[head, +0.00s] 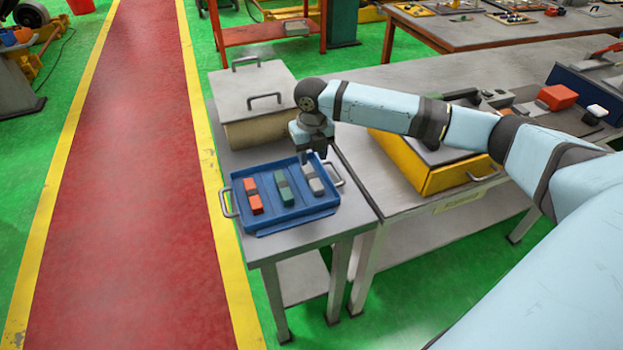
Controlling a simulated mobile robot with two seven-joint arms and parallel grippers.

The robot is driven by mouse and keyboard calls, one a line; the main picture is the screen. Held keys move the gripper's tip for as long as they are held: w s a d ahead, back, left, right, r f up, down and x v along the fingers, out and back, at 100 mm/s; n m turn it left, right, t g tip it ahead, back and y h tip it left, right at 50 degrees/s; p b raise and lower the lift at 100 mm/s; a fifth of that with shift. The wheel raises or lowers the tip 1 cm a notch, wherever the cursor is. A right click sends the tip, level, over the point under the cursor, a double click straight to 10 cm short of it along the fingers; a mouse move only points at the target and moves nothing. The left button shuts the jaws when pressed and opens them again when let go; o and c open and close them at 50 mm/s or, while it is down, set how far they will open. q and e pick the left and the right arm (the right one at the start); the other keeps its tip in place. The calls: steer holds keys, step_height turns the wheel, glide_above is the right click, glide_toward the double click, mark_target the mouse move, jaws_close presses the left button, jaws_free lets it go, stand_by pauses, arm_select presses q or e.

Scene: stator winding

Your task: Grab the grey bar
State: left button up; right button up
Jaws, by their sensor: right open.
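The grey bar (316,186) lies in the right part of a blue tray (290,222), beside a green bar (287,195) and a red bar (255,203). The tray has a handle on each side and stands on a grey table. My right gripper (317,159) points down over the tray's back right part, just behind and above the grey bar in the picture. It is open, its fingers small in this view, and whether they touch the bar cannot be told. The far end of the grey bar is close to the fingers. My left gripper is not in view.
A beige box with handles (262,126) stands behind the tray. A yellow case (430,180) sits on the workbench to the right, under my right arm. A red block (557,97) lies further right. The red walkway on the left is clear.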

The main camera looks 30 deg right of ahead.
mark_target(312, 175)
steer(key=f, duration=0.8)
steer(key=shift+w+d+f, duration=0.2)
steer(key=shift+w+f, duration=0.05)
steer(key=shift+f, duration=0.05)
steer(key=c, duration=0.8)
